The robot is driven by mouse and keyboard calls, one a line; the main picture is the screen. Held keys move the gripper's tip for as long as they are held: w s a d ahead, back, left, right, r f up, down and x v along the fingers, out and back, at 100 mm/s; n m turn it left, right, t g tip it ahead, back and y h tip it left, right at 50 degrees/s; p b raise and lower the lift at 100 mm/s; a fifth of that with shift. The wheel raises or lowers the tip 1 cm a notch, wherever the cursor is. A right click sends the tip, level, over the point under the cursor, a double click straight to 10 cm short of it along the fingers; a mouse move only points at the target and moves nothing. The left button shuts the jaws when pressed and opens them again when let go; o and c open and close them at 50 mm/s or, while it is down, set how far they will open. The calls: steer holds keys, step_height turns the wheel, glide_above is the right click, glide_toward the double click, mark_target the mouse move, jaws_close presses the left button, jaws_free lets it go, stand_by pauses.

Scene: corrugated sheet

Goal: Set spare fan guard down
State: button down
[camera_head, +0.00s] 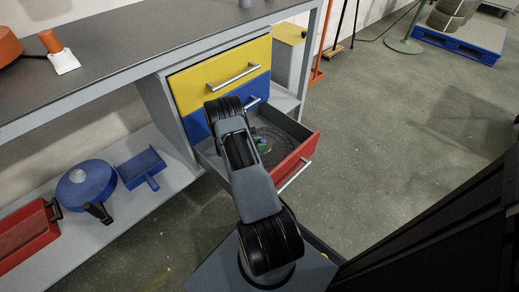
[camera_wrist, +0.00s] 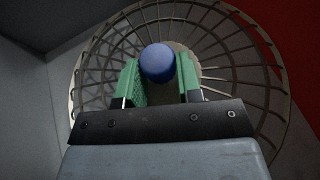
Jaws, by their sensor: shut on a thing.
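The fan guard (camera_wrist: 232,66) is a round wire grille with rings and spokes, and a blue round knob (camera_wrist: 158,63) is at its middle. My gripper (camera_wrist: 159,66) has green fingers shut on this knob from both sides. In the head view the guard (camera_head: 272,139) is inside the open drawer with the red front (camera_head: 296,160), partly hidden by my arm. The green fingers of my gripper (camera_head: 263,145) show beside the arm there. I cannot tell whether the guard touches the drawer floor.
The red drawer front is close to the guard's right side, and a grey drawer wall (camera_wrist: 30,110) is at its left. Closed yellow (camera_head: 220,75) and blue drawers are above. A lower shelf at left holds a blue pan (camera_head: 85,186), a blue scoop (camera_head: 141,167) and a red tray (camera_head: 28,236).

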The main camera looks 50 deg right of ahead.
step_height(320, 180, down, 2)
steer(key=shift+f+b, duration=0.15)
steer(key=shift+b, duration=0.35)
steer(key=c, duration=0.8)
jaws_free()
